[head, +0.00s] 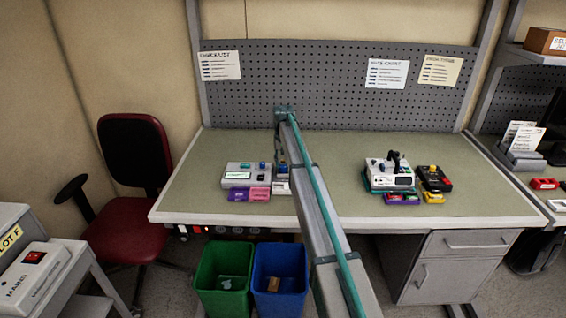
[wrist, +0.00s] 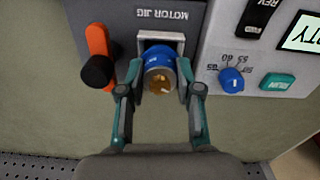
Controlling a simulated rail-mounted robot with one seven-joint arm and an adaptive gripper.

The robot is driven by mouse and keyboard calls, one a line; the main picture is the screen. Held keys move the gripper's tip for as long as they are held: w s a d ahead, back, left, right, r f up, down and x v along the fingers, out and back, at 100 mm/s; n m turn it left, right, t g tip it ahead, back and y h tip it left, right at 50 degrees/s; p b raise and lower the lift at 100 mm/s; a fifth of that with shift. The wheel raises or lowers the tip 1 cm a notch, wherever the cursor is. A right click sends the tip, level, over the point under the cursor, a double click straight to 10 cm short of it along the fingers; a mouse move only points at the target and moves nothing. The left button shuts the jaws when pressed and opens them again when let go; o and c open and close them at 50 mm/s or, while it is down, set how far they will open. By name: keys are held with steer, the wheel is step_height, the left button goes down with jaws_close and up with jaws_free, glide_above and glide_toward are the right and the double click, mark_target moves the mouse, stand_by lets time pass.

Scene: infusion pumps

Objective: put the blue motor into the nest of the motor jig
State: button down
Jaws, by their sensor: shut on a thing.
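The blue motor (wrist: 158,53), with a brass-coloured end facing the camera, is between the two green-and-grey fingers of my gripper (wrist: 159,72) in the wrist view. My gripper is shut on it. The motor jig (wrist: 129,14) is a dark grey block whose printed label appears upside down. Its pale square-edged nest (wrist: 161,36) frames the far part of the motor. I cannot tell whether the motor is fully seated or just above the nest.
An orange lever (wrist: 97,40) with a black knob stands left of the nest. Right of it is a pale pump tester (wrist: 214,48) with a blue dial (wrist: 231,79) and green RUN button (wrist: 277,82). Bare green bench (head: 330,150) lies right of my arm.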

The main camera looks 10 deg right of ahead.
steer(key=shift+f, duration=0.5)
steer(key=c, duration=1.1)
jaws_free()
steer(key=shift+r, duration=0.1)
steer(key=shift+r+p, duration=0.35)
steer(key=shift+r, duration=0.7)
steer(key=o, duration=0.6)
steer(key=shift+c, duration=0.2)
